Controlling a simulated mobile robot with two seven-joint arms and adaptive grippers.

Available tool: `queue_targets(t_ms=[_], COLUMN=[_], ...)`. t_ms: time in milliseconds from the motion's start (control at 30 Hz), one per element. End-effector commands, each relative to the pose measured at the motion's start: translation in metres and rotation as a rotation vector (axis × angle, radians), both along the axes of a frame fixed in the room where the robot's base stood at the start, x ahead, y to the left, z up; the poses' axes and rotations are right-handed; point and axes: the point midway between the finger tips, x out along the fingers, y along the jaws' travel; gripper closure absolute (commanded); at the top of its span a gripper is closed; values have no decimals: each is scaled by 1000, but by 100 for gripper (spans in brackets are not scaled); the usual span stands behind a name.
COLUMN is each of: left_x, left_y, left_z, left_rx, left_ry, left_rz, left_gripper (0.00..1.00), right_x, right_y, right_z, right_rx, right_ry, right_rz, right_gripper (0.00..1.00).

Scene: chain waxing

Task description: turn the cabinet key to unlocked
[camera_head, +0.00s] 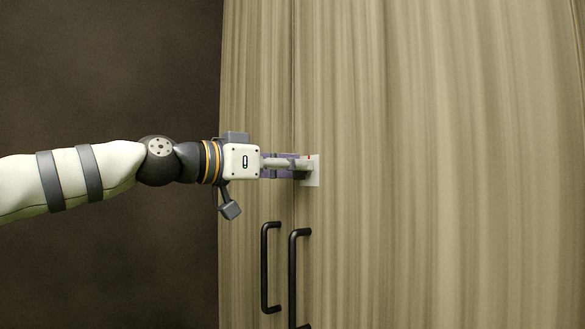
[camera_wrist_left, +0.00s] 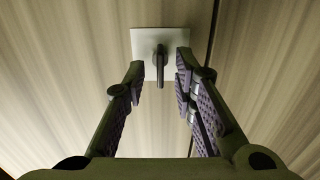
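The cabinet key (camera_wrist_left: 160,66) is a dark, narrow piece standing out from a pale square lock plate (camera_wrist_left: 145,40) in the left wrist view. In the head view the lock plate (camera_head: 314,178) shows on the wooden cabinet door, with a small red mark near its top. My left gripper (camera_head: 298,165) reaches the plate from the left and hides the key there. In the left wrist view its two purple-padded fingers (camera_wrist_left: 160,75) stand apart, one on each side of the key, with gaps between pads and key. My right gripper is not in view.
The tall wooden cabinet (camera_head: 440,170) fills the right of the head view. Two black bar handles, the left one (camera_head: 264,268) and the right one (camera_head: 293,280), stick out below my gripper on either side of the door seam. A dark wall (camera_head: 100,70) lies at left.

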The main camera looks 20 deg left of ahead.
Motion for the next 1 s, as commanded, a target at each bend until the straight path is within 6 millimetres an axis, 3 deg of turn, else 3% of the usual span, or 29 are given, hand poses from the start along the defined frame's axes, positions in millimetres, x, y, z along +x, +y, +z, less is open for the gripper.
queue_targets(t_ms=[100, 233, 667, 1000], left_x=[0, 0, -1, -2], left_y=[0, 0, 1, 2], left_z=[0, 0, 2, 4], left_rx=[-1, 0, -27, -208], left_ry=[-1, 0, 20, 161], left_rz=[0, 0, 0, -1], left_gripper=[75, 100, 100, 100], right_x=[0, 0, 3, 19], right_y=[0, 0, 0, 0], right_z=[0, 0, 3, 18], right_rx=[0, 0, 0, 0], right_ry=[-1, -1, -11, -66], right_rz=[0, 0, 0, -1], right_gripper=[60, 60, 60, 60])
